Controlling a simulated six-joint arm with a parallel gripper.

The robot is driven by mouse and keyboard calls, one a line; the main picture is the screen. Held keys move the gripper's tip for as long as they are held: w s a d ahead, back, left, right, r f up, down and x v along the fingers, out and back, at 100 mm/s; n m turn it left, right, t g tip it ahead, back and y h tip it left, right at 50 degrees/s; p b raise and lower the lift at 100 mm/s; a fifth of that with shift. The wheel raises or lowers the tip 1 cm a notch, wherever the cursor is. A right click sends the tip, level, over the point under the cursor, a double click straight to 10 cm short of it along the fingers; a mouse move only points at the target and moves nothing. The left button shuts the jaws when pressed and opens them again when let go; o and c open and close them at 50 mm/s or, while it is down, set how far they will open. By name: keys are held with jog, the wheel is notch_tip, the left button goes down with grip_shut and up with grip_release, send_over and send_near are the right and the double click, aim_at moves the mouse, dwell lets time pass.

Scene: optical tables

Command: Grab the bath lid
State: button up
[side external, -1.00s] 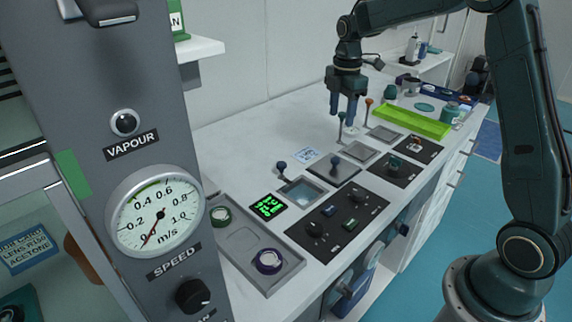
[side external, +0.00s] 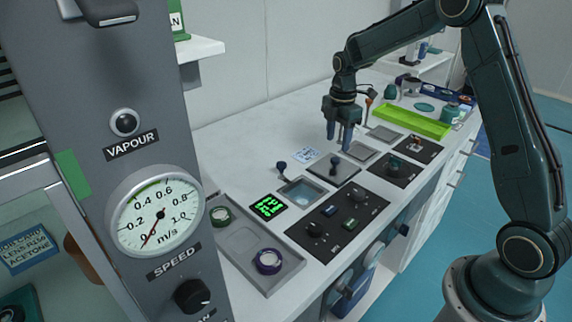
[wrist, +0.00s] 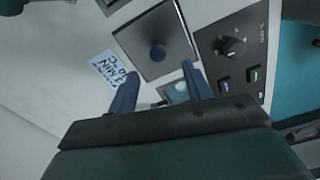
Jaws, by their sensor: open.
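My gripper (side external: 338,144) is open and empty, fingers pointing down above the lid area. In the wrist view its fingers (wrist: 160,72) are spread apart, with nothing between them. The exact height over the knob is hard to tell.
A black control panel (side external: 335,228) lies in front.

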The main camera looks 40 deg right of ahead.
aim_at(336, 158)
jog(key=shift+f, duration=0.75)
jog(key=shift+w+d+f, duration=0.1)
jog(key=shift+d+f, duration=0.05)
jog(key=shift+f, duration=2.4)
grip_shut()
jog(key=shift+r, duration=0.2)
notch_tip(336, 158, up, 20)
jog(key=shift+f, duration=0.15)
